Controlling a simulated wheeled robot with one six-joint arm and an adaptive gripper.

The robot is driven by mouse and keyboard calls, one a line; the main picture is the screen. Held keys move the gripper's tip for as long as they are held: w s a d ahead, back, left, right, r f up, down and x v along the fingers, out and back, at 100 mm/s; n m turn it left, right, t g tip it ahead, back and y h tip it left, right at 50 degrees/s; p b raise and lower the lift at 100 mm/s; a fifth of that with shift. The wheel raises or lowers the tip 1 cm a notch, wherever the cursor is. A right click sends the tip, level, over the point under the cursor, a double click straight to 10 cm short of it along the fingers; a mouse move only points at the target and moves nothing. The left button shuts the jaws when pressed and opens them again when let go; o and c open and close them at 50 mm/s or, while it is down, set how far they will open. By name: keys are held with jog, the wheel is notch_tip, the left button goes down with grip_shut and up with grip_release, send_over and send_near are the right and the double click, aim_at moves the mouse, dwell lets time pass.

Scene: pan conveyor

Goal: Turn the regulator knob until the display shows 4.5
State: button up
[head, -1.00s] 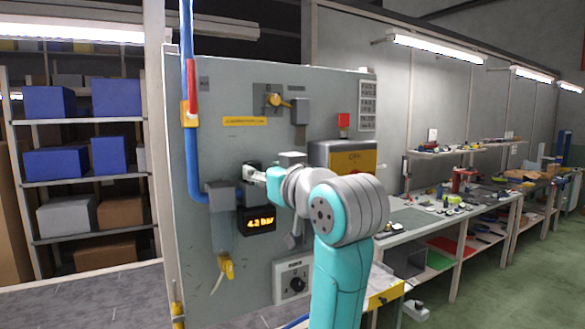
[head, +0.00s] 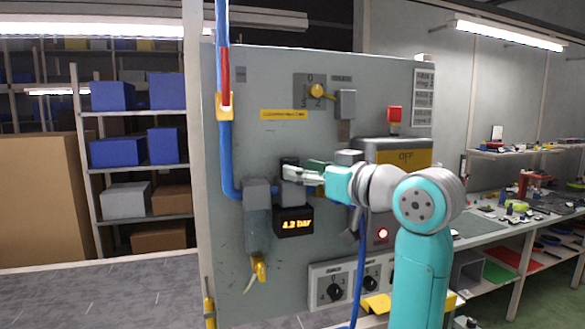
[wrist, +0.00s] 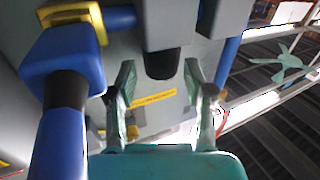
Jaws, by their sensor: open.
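The display (head: 294,221) on the grey panel glows orange and reads about 4.3 bar; the last digit is slightly blurred. The regulator body (head: 293,196) is right above it. In the head view my gripper (head: 289,172) is at the regulator's top and partly hides the dark knob. In the wrist view the black knob (wrist: 162,64) sticks out of a grey body between the two fingers of my gripper (wrist: 158,82). The fingers are apart, with a visible gap on each side of the knob.
A blue pipe (head: 226,150) with a red lever (head: 225,78) runs down the panel's left. A filter bowl (head: 257,225) hangs left of the display. A selector switch (head: 317,91), a yellow OFF box (head: 404,158) and lower rotary knobs (head: 335,292) are also on the panel.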

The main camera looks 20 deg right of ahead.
jog(key=shift+x, duration=2.1)
jog(key=c, duration=0.9)
jog(key=shift+a+h, duration=0.15)
jog(key=shift+h, duration=0.15)
jog(key=shift+m+t+h, duration=0.3)
jog(key=shift+m, duration=0.1)
jog(key=shift+m+h, duration=0.4)
jog(key=shift+h, duration=0.2)
jog(key=o, duration=0.9)
